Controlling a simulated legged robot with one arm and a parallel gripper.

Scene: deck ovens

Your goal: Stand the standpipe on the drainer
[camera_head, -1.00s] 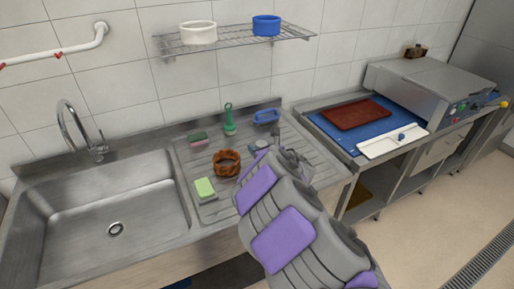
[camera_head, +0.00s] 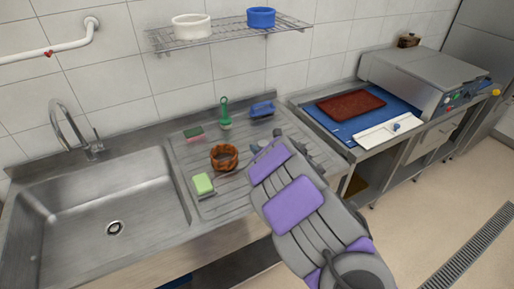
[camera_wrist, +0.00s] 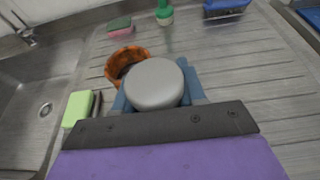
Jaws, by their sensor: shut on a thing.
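My gripper (camera_head: 264,146) is over the right part of the ribbed steel drainer (camera_head: 232,196). In the wrist view, my gripper (camera_wrist: 155,98) has its blue-grey fingers on either side of a grey, round-topped piece, which I take to be the standpipe (camera_wrist: 154,82). It is shut on this piece. Only the rounded end shows; the rest of the standpipe is hidden under it, and my arm covers it in the head view. I cannot tell whether its lower end touches the drainer.
A brown ring-shaped thing (camera_head: 224,158) is just left of my gripper. A green sponge (camera_head: 203,184), a pink-and-green sponge (camera_head: 194,134), a green brush (camera_head: 225,115) and a blue brush (camera_head: 262,109) are also on the drainer. The sink basin (camera_head: 70,215) lies left.

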